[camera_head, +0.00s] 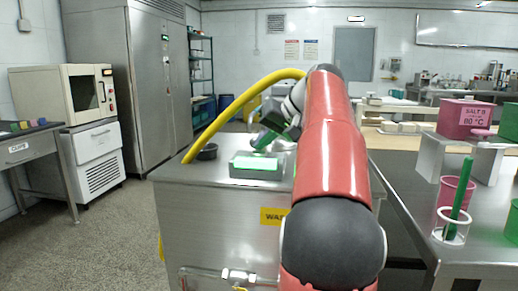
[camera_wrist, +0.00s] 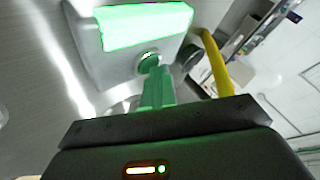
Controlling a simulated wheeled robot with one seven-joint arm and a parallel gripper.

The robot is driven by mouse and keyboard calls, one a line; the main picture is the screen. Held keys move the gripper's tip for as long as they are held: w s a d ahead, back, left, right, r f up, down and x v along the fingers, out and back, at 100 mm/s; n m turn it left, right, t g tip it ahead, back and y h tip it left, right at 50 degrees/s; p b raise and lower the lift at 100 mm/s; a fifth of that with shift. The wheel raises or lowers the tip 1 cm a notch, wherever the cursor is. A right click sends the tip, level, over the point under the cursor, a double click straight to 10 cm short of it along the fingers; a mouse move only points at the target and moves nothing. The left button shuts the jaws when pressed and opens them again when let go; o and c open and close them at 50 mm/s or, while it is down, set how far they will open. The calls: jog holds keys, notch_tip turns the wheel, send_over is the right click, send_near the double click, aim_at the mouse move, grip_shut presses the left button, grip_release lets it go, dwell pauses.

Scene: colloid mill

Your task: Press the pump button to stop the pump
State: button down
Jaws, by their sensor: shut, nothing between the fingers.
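The control box (camera_head: 240,171) with a lit green panel (camera_head: 258,163) sits on top of a steel cabinet (camera_head: 220,210). In the wrist view the lit green panel (camera_wrist: 145,25) is at the top. Just below it is a small round button (camera_wrist: 149,59) with a metallic rim, likely the pump button. My gripper (camera_wrist: 155,82) is shut and empty, its green fingers pointing at the button with the tips very close to it. I cannot tell whether they touch. In the head view my gripper (camera_head: 262,143) is tilted down above the box, which hides the button there.
Open floor (camera_head: 115,235) lies left.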

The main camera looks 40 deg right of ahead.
aim_at(263, 152)
jog(key=shift+a+r, duration=0.1)
jog(key=shift+r, duration=0.05)
notch_tip(263, 152, up, 4)
jog(key=p, duration=0.4)
jog(key=shift+r, duration=1.1)
jog(key=a+f+g, duration=0.1)
jog(key=a+f, duration=0.4)
jog(key=a, duration=0.8)
jog(key=s+a+f+n+g+h, duration=0.1)
jog(key=s+a+f+n, duration=0.2)
jog(key=s+a+f, duration=0.5)
jog(key=s+a+f+n+g+h, duration=0.1)
jog(key=s+a+f+n, duration=0.1)
jog(key=s+a+f, duration=0.6)
jog(key=s+f, duration=0.3)
jog(key=f, duration=0.4)
jog(key=shift+s+a+f+n+h, duration=0.2)
jog(key=shift+a+n+h, duration=0.1)
jog(key=shift+n, duration=0.1)
